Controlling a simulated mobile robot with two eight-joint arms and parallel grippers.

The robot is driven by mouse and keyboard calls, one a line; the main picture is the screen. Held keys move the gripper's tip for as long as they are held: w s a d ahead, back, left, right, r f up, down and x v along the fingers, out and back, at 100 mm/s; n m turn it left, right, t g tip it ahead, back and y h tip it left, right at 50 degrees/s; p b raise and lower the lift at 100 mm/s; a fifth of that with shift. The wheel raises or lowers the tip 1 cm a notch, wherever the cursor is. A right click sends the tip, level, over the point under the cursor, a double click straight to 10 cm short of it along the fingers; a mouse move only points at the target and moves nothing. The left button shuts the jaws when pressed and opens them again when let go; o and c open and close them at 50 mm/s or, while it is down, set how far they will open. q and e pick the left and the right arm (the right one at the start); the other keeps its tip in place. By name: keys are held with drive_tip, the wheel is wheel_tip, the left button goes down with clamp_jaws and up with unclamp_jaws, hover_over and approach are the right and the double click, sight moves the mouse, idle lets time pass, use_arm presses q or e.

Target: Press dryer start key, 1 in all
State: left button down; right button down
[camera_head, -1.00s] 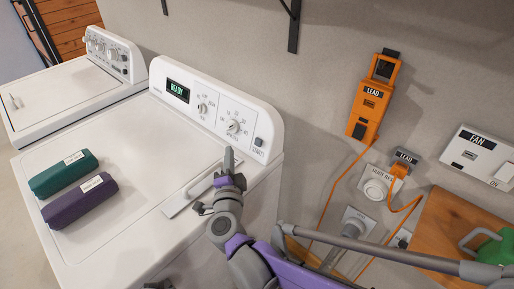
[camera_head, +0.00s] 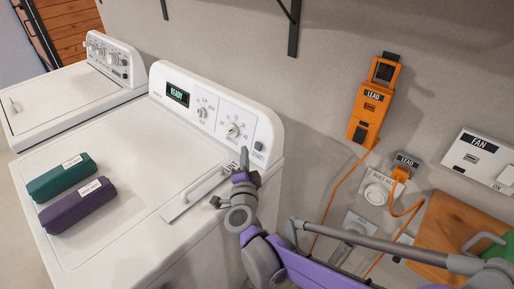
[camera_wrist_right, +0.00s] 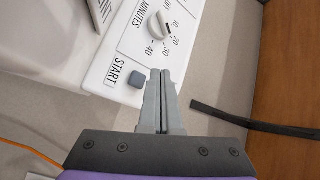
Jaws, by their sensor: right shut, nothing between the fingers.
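The dryer (camera_head: 110,205) is the white machine in the middle, its display (camera_head: 178,94) reading READY. The key also shows in the right wrist view (camera_wrist_right: 137,79), just left of the fingertips. My right gripper (camera_head: 244,152) is shut and empty, its fingers pointing up at the panel just left of and below the key. In the right wrist view the closed fingertips (camera_wrist_right: 160,74) are beside the key; contact cannot be told. My left gripper is not in view.
The minutes dial (camera_head: 233,130) and a smaller dial sit left of the key. A green pouch (camera_head: 62,177) and a purple pouch (camera_head: 78,204) lie on the dryer top. An orange lead box (camera_head: 369,113), its cable and a fan switch plate (camera_head: 478,158) are on the wall at right.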

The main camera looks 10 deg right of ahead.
sight(255, 143)
drive_tip(key=shift+w+d+f, duration=0.25)
drive_tip(key=shift+w+d, duration=0.2)
drive_tip(key=shift+d, duration=0.05)
drive_tip(key=shift+w+d+f, duration=0.2)
drive_tip(key=shift+w+d, duration=0.25)
drive_tip(key=shift+d, duration=0.05)
idle(1.4)
drive_tip(key=shift+w+d+f+b, duration=0.15)
drive_tip(key=shift+w+d+b, duration=0.1)
drive_tip(key=shift+d+b, duration=0.1)
drive_tip(key=shift+w+d+f, duration=0.15)
drive_tip(key=shift+w+d, duration=0.2)
idle(1.1)
drive_tip(key=shift+s+a, duration=0.1)
drive_tip(key=shift+s+a+r, duration=0.3)
drive_tip(key=shift+s+a, duration=0.2)
drive_tip(key=shift+a, duration=0.1)
drive_tip(key=shift+s+a+r, duration=0.25)
drive_tip(key=shift+s+a, duration=0.25)
drive_tip(key=shift+a, duration=0.1)
drive_tip(key=shift+s+a+r, duration=0.25)
drive_tip(key=shift+s+a, duration=0.3)
drive_tip(key=shift+a, duration=0.05)
drive_tip(key=shift+s+a+r, duration=0.25)
drive_tip(key=shift+s+a, duration=0.25)
drive_tip(key=shift+a, duration=0.1)
